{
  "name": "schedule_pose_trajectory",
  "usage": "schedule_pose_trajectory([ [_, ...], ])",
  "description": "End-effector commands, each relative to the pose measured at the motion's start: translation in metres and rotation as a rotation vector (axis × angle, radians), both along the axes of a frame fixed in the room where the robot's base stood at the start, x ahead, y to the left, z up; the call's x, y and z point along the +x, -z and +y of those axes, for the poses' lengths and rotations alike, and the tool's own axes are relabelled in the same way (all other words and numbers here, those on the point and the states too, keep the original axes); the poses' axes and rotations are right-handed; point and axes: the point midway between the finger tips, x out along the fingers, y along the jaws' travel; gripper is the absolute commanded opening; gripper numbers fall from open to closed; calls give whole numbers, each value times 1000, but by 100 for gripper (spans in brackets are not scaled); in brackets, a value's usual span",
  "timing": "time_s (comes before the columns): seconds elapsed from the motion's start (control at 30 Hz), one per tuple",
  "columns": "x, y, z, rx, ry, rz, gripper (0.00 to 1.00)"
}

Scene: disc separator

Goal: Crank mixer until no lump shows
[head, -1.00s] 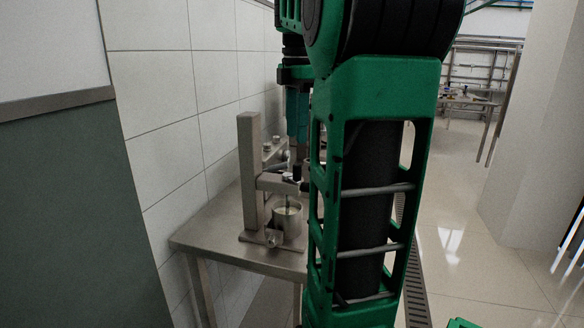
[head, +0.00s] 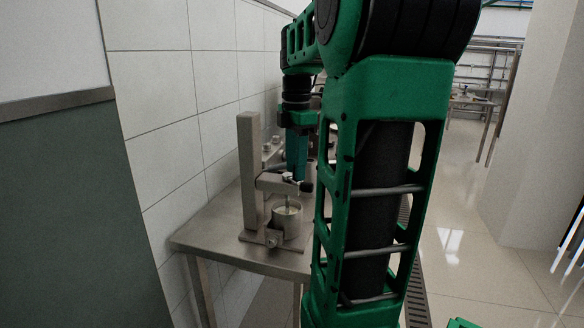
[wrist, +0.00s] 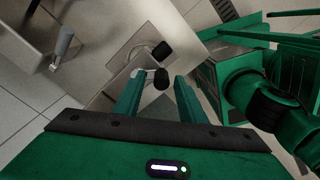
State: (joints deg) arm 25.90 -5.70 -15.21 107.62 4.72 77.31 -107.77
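The mixer (head: 252,180) is a grey metal stand with a side arm over a metal cup (head: 287,222). Pale contents show in the cup around a thin shaft; I cannot tell whether a lump shows. A black knob (head: 306,186) sits at the end of the crank above the cup. My gripper (head: 297,178) points down at the crank, its fingertips close to the knob. In the wrist view my gripper (wrist: 160,80) has its two green fingers apart, with a black knob (wrist: 161,78) between the tips and visible gaps on both sides.
The mixer stands on a steel table (head: 215,235) against a tiled wall (head: 150,120). In the wrist view a second black knob (wrist: 162,50) on a curved metal piece lies just beyond the fingertips. Other metal fittings (head: 267,147) stand behind the mixer. Open floor (head: 470,250) lies right.

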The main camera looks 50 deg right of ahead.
Motion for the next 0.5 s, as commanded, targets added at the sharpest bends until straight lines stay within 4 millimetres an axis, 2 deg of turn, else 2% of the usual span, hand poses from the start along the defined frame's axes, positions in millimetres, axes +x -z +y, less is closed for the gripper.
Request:
schedule_pose_trajectory([
  [0.37, 0, 6, 0, 0, -1, -1, 37],
  [0.5, 0, 6, 0, 0, -1, -1, 6],
])
